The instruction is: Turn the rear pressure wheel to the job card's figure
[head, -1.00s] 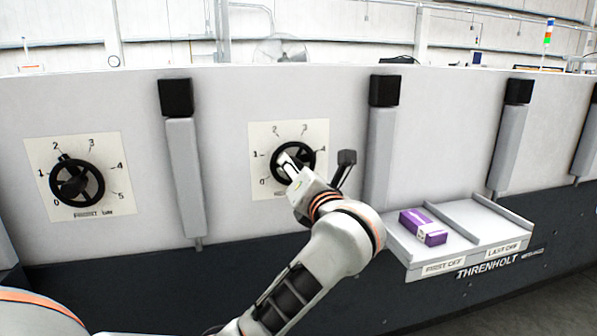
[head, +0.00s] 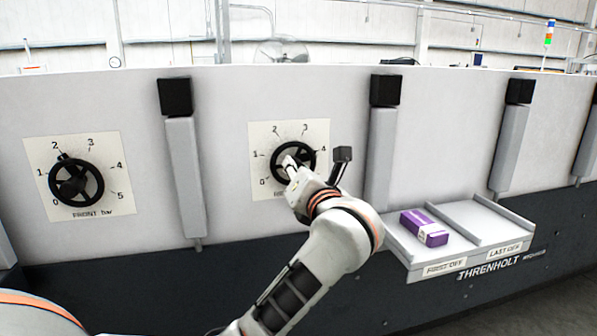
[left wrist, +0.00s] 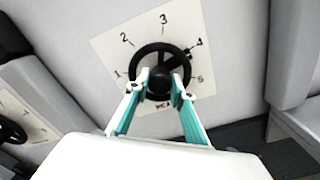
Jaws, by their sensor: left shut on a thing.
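The rear pressure wheel (head: 307,149) is a black handwheel on a cream dial plate numbered around its rim. A black pointer block (left wrist: 189,52) on the rim stands at about the 4 there. My arm partly hides the plate's lower label. No job card can be made out. My right gripper is not in view.
The front wheel (head: 76,185), on a plate marked FRONT bar, points near 2. Grey posts with black caps (head: 177,97) stand out from the panel. A shelf (head: 478,217) at the right holds a purple carton (head: 424,228).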

